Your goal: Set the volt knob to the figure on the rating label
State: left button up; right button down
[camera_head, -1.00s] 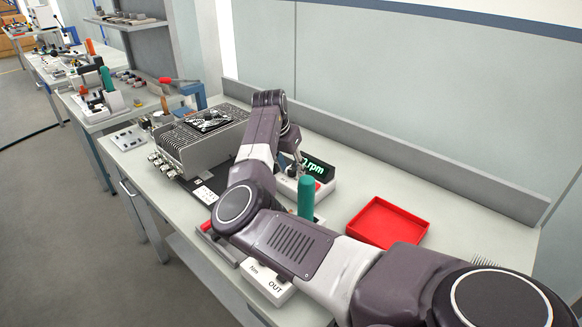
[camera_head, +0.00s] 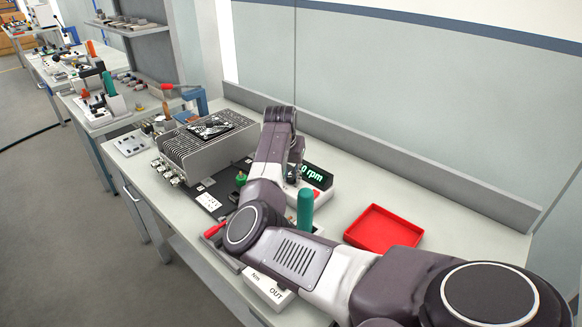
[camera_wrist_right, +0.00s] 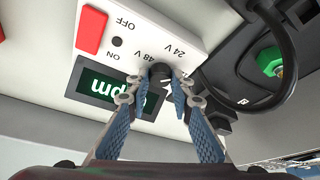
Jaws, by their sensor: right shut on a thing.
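The volt knob (camera_wrist_right: 160,70) is a small dark knob on a white control box (camera_wrist_right: 178,22) in the right wrist view. Printed marks 24 V and 48 V stand beside it; its pointer setting cannot be told. My right gripper (camera_wrist_right: 159,84) is shut on the knob, with one blue-padded finger on each side. In the head view, the gripper (camera_head: 296,172) is mostly hidden by my arm. The box's green display (camera_head: 316,176) reads 0 rpm. A white label (camera_head: 208,201) lies on the black plate, its print too small to read. My left gripper is not in view.
A red rocker switch (camera_wrist_right: 92,30) with ON and OFF marks is on the same box. A dark cable (camera_wrist_right: 285,70) and a green part (camera_wrist_right: 271,62) are close by. A green handle (camera_head: 305,210) and a red tray (camera_head: 372,247) stand near my arm. A finned grey unit (camera_head: 208,150) is behind.

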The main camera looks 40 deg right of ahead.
jog(key=n+p, duration=0.1)
jog(key=p, duration=0.1)
jog(key=n+t+y+p, duration=0.1)
jog(key=n+p, duration=0.3)
jog(key=p, duration=0.1)
jog(key=shift+s+d+r+y, duration=0.2)
jog(key=shift+d+r+y, duration=0.1)
jog(key=shift+y, duration=0.1)
jog(key=shift+f+n+t+y+p, duration=0.2)
jog(key=shift+n+t+y+p, duration=0.3)
jog(key=shift+n+p, duration=1.05)
jog(key=shift+w+n, duration=0.1)
jog(key=shift+n, duration=0.35)
jog(key=c, duration=1.7)
grip_release()
jog(key=shift+a, duration=0.1)
jog(key=v, duration=1.2)
